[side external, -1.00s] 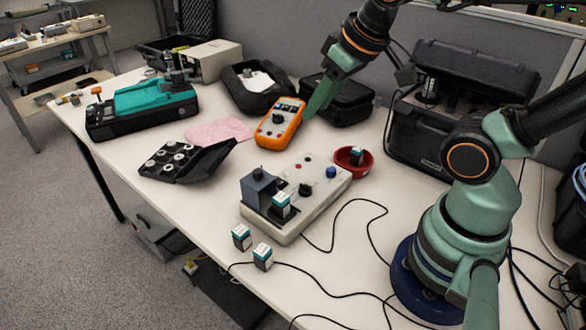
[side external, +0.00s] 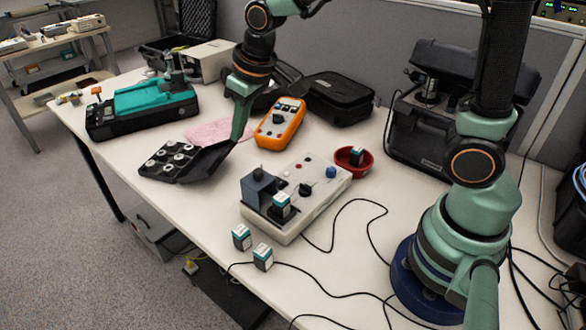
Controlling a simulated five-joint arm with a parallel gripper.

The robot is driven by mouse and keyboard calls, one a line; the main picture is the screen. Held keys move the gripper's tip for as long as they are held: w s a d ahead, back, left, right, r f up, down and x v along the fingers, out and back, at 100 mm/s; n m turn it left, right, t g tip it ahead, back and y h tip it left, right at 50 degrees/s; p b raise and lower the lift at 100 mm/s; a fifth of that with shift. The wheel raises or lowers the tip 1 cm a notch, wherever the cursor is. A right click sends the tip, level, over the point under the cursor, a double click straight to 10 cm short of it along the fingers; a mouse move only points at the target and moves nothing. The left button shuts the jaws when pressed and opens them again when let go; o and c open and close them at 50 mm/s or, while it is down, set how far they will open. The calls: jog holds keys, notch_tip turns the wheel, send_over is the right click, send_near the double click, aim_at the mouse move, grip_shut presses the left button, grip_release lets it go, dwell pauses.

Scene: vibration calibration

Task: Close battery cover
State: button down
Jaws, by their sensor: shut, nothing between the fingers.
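A light grey calibrator box (side external: 318,190) stands mid-table with knobs on its top. A dark grey raised part (side external: 258,189), which looks like the battery cover, stands up at its left end. Beside it a teal-and-white battery (side external: 281,203) sits upright in the dark bay. Two more such batteries, one (side external: 241,236) and another (side external: 263,256), stand on the table in front. My gripper (side external: 238,136) is shut and empty, pointing down at the upper edge of the open black case's lid (side external: 208,160), well behind and left of the calibrator. Whether it touches the lid I cannot tell.
An orange multimeter (side external: 280,124) lies just right of my gripper. A red bowl (side external: 354,160) with a battery in it is right of the calibrator. A pink cloth (side external: 205,132) lies behind the case. Black cables cross the table's front right.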

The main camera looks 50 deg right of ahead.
aim_at(250, 176)
jog(key=shift+s+d+f, duration=0.1)
jog(key=shift+s+f, duration=0.1)
jog(key=shift+f, duration=1.1)
jog(key=shift+s+f, duration=0.25)
jog(key=shift+f, duration=1.1)
jog(key=shift+s+d+f, duration=0.1)
jog(key=shift+s+f, duration=0.1)
jog(key=shift+f, duration=1.1)
jog(key=shift+s+a, duration=0.15)
jog(key=shift+s, duration=3.35)
